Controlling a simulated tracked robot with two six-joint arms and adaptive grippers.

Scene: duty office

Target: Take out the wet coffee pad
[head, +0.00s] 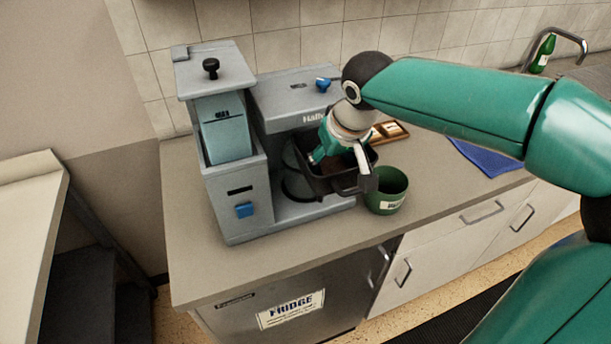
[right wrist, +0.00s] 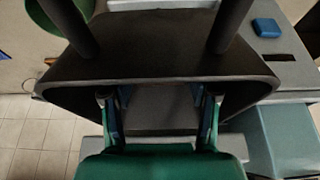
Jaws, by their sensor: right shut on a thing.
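The black filter basket (head: 352,184) is at the front of the grey coffee machine (head: 232,200), with its handle toward the front. Brown, dark coffee pad (head: 334,166) shows inside it. My right gripper (head: 322,152) reaches down from above into the basket. In the right wrist view its two fingers (right wrist: 160,108) stand apart inside the dark basket (right wrist: 150,62), shut on a dark flat thing between them, which looks like the pad; its edges are hard to make out. My left gripper is not in view.
A green bin (head: 386,192) stands on the counter (head: 300,262) just right of the basket. A glass pot (head: 294,178) is partly hidden under the machine's head. A wooden tray (head: 391,131) and a blue cloth (head: 484,157) lie farther right. A sink tap (head: 572,38) is at the back.

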